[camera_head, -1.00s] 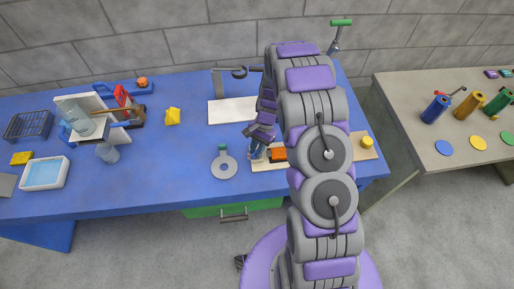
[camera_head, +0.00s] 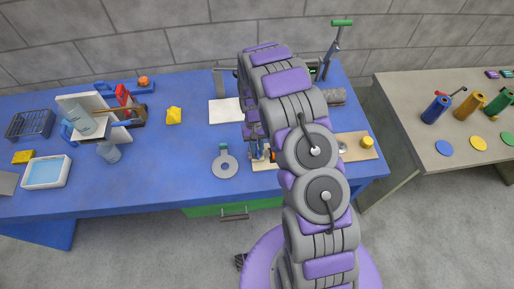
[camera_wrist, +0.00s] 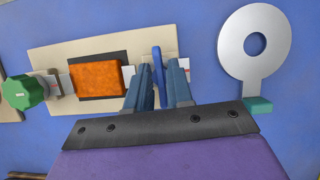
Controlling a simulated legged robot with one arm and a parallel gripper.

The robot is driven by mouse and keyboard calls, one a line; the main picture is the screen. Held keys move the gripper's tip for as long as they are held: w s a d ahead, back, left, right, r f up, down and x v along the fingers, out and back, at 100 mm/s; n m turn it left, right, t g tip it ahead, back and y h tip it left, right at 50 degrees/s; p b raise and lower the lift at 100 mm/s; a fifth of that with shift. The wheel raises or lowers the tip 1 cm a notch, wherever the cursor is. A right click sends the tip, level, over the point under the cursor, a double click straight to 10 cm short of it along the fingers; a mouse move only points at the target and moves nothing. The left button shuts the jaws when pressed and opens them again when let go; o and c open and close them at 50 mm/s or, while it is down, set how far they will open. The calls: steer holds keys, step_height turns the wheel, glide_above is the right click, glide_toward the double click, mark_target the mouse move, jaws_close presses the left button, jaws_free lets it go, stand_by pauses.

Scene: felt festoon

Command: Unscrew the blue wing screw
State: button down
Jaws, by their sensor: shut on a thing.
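The blue wing screw (camera_wrist: 157,66) stands between the two fingers of my gripper (camera_wrist: 160,80) in the wrist view, and the fingers are shut on it. It sits at the right end of a fixture on a cream board (camera_wrist: 60,52). An orange block (camera_wrist: 97,76) in a dark holder lies to its left, and a green knob (camera_wrist: 25,91) is at the fixture's left end. In the head view my gripper (camera_head: 259,153) is low over the board, and my arm hides most of the fixture. The wing screw's thread is hidden.
A grey ring with a teal tab (camera_wrist: 229,44) lies right of the board; it also shows in the head view (camera_head: 223,166). A yellow piece (camera_head: 173,115), a white-rimmed tray (camera_head: 46,172) and a cup (camera_head: 108,152) stand further left. Bare blue tabletop (camera_head: 160,165) lies between.

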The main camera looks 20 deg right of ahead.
steer(key=shift+w+n, duration=0.15)
steer(key=shift+n, duration=0.25)
steer(key=c, duration=1)
jaws_free()
steer(key=shift+c, duration=0.2)
steer(key=v, duration=1.7)
steer(key=shift+a+r+p, duration=0.2)
steer(key=shift+a+p, duration=0.1)
steer(key=shift+p, duration=0.05)
